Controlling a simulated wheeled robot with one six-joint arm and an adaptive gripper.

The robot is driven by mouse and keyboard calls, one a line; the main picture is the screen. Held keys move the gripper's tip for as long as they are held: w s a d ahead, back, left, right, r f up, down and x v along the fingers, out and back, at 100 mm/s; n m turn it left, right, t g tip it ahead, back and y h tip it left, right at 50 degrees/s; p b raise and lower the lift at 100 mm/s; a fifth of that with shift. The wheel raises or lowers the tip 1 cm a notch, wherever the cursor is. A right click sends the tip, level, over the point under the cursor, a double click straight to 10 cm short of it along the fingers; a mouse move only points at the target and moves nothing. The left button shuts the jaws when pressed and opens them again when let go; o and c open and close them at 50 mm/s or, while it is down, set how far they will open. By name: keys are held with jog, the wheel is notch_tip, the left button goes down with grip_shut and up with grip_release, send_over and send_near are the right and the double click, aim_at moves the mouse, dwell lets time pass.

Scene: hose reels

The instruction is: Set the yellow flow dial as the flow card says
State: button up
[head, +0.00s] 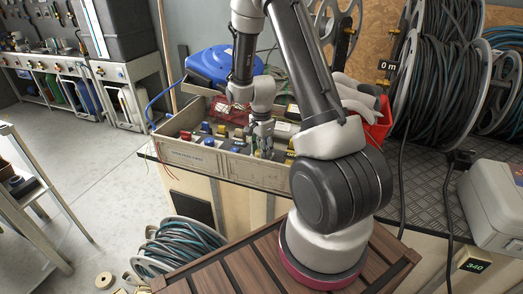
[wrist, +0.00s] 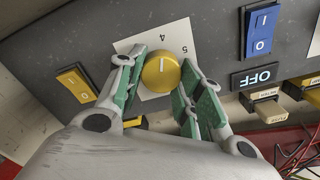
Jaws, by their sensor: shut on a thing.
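The yellow flow dial (wrist: 160,76) is a round knob on a dark panel in the wrist view. A pale scale plate (wrist: 126,46) behind it shows 4 and 5, upside down in the picture. The dial's white mark points up, about at the 4. My gripper (wrist: 161,88) is shut on the dial, with a green-padded finger on each side. In the head view my gripper (head: 262,150) reaches into the long grey box on the bench; the dial is not clear there. I cannot make out a readable flow card in either view.
Beside the dial are a yellow rocker switch (wrist: 77,84), a blue rocker switch (wrist: 261,31) and an OFF display (wrist: 254,77). Brass-coloured plugs (wrist: 266,105) and red wires (wrist: 298,150) lie to the right. A blue lid (head: 222,64) and red bin (head: 378,125) flank my arm.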

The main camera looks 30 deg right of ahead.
dwell(0.4)
jog(key=o, duration=1)
jog(key=shift+o, duration=0.2)
jog(key=shift+r, duration=0.1)
notch_tip(320, 180, up, 12)
